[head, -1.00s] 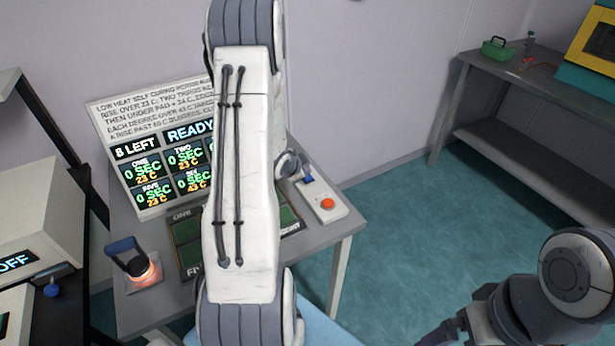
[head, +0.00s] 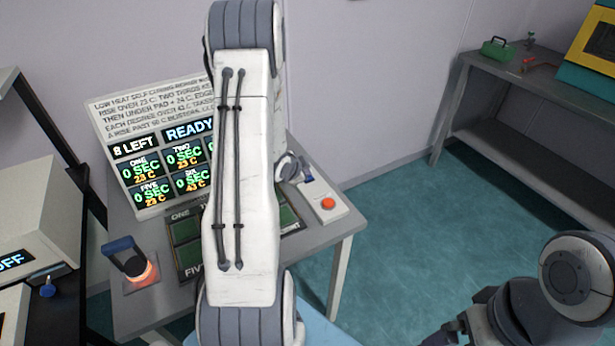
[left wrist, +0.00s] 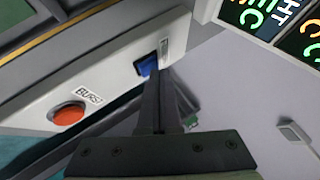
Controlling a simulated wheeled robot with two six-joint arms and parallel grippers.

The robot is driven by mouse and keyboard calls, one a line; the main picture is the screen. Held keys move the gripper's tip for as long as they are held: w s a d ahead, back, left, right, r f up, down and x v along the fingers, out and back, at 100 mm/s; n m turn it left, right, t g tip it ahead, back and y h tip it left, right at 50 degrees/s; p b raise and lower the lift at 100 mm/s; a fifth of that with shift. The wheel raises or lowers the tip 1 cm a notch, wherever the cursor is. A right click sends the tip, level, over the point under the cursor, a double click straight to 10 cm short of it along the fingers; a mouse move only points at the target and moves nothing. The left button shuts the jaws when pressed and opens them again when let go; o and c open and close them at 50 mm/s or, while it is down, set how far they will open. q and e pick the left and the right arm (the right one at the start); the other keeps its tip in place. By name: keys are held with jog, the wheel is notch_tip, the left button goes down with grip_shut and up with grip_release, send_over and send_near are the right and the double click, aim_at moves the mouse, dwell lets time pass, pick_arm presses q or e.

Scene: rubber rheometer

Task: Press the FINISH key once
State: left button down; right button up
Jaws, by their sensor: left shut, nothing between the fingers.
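No key lettered FINISH is readable. A pale control box (head: 332,214) stands at the table's right end, with an orange-red button (head: 327,203) and a small blue key or switch (head: 307,179). In the left wrist view the button (left wrist: 69,114) sits beside a label that seems to read BURST, and the blue part (left wrist: 147,65) lies in a slot. My left gripper (left wrist: 155,76) is shut and empty, its tip at the blue part; contact is unclear. In the head view my left arm hides much of this gripper. My right gripper (head: 447,331) is partly visible at lower right.
A sloped display panel (head: 150,204) reads 8 LEFT and READY. Green pads (head: 187,228) lie before it, partly behind my arm. A glowing orange device with a blue handle (head: 121,245) stands at left. A grey bench (head: 540,105) is at far right; the floor between is clear.

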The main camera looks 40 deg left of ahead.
pick_arm(q)
jog(key=shift+s+f+b, duration=0.1)
jog(key=shift+f+b, duration=0.25)
jog(key=shift+f, duration=0.15)
dwell(0.6)
jog(key=shift+d+r, duration=0.1)
jog(key=shift+r+p, duration=0.75)
jog(key=shift+r, duration=0.2)
notch_tip(320, 180, up, 5)
jog(key=p, duration=0.4)
jog(key=shift+r, duration=0.1)
dwell(0.5)
